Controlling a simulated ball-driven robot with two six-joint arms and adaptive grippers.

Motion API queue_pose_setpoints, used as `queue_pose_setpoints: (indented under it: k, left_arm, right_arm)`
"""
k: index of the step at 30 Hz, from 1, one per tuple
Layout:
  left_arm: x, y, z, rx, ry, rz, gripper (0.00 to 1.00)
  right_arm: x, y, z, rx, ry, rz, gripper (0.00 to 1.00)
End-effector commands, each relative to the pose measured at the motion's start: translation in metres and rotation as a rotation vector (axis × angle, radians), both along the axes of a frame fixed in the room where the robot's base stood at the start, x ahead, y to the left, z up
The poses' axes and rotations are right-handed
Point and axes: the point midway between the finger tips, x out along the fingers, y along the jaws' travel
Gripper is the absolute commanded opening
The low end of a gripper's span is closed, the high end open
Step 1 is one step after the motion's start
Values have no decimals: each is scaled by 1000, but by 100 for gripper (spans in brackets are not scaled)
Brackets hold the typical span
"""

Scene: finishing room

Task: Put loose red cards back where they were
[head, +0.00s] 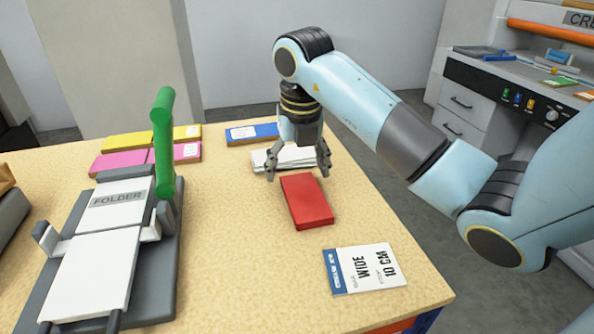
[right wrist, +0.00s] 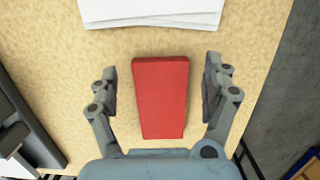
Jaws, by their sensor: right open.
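A red block-like stack of cards (head: 306,202) lies flat on the table, right of the middle. It also shows in the right wrist view (right wrist: 162,97), lying lengthwise between the two fingers. My right gripper (head: 299,172) is open above the far end of the red stack, with one finger on each side and a gap to both. In the right wrist view my right gripper (right wrist: 162,90) holds nothing. My left gripper is not in view.
White papers (head: 285,158) lie just behind the red stack. A "WIDE 10 CM" card (head: 364,268) lies in front. A folder machine (head: 110,245) with a green handle (head: 163,140) stands left. Blue (head: 250,134), yellow (head: 128,141) and pink (head: 119,162) stacks lie behind. The table's right edge is near.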

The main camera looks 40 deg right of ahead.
Motion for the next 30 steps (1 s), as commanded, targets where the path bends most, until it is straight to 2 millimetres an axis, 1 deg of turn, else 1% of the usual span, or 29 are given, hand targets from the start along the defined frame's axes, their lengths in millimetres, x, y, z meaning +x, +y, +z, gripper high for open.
queue_pose_setpoints:
  k: [4,5,6,7,9,12,15,19,30]
  left_arm:
    - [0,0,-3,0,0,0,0]
    - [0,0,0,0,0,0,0]
    - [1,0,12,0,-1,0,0]
    - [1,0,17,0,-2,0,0]
    - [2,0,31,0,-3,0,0]
    - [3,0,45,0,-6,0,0]
    - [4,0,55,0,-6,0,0]
    - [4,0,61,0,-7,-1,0]
    - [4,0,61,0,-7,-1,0]
  right_arm:
    - [-3,2,34,-3,-6,2,82]
    - [-5,3,43,-2,-6,1,82]
    - [-7,4,58,-2,-4,0,82]
    - [-8,4,66,-2,-4,0,82]
    - [-10,5,79,0,-1,0,82]
    - [-12,6,92,0,-1,0,82]
    - [-13,7,100,0,-1,0,82]
    - [-14,8,106,0,-1,0,82]
    - [-15,8,106,-1,0,0,82]
